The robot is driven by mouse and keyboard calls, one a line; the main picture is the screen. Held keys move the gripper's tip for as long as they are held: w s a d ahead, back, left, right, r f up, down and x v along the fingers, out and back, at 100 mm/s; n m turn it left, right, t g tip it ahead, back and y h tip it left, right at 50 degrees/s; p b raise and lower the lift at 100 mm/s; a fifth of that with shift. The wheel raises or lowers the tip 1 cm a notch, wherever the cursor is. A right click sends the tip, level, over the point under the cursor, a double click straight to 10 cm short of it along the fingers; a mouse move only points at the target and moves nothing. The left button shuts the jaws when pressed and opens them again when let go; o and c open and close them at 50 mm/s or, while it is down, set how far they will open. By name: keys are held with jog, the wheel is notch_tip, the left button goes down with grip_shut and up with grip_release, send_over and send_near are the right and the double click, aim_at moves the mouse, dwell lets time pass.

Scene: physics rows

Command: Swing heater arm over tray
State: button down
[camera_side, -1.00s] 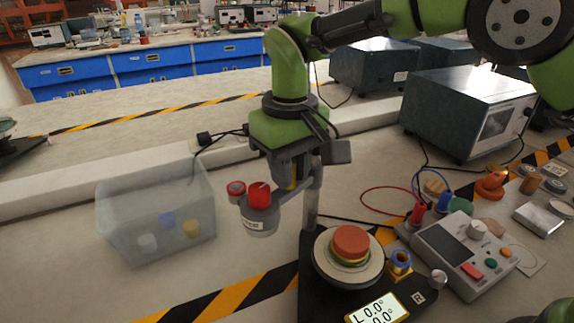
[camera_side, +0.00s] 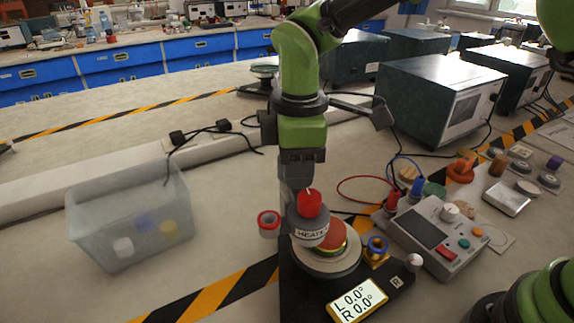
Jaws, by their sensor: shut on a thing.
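The heater head (camera_side: 309,232) is a grey drum with a label starting "HEATE" and a red knob on top. It overlaps the left and back part of the round tray (camera_side: 327,265), which carries a stack of red and yellow discs (camera_side: 334,243). The gap in height between head and stack is hard to tell. My gripper (camera_side: 297,180) points down just behind the red knob, shut on the heater arm. My gripper hides most of the heater arm and its post, and its fingertips are hard to see.
A display (camera_side: 357,300) reads L 0.0°, R 0.0°. A red ring-shaped piece (camera_side: 268,222) is left of the heater head. A translucent bin (camera_side: 128,225) stands at left. A control box (camera_side: 435,235) with red and blue leads stands at right.

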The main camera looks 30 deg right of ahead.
jog(key=shift+s+d+n, duration=0.1)
jog(key=shift+d+n, duration=0.3)
jog(key=shift+n, duration=0.45)
jog(key=shift+d+n, duration=0.4)
jog(key=shift+n, duration=0.45)
jog(key=c, duration=1)
grip_release()
jog(key=shift+d+r, duration=0.1)
jog(key=shift+r, duration=4.9)
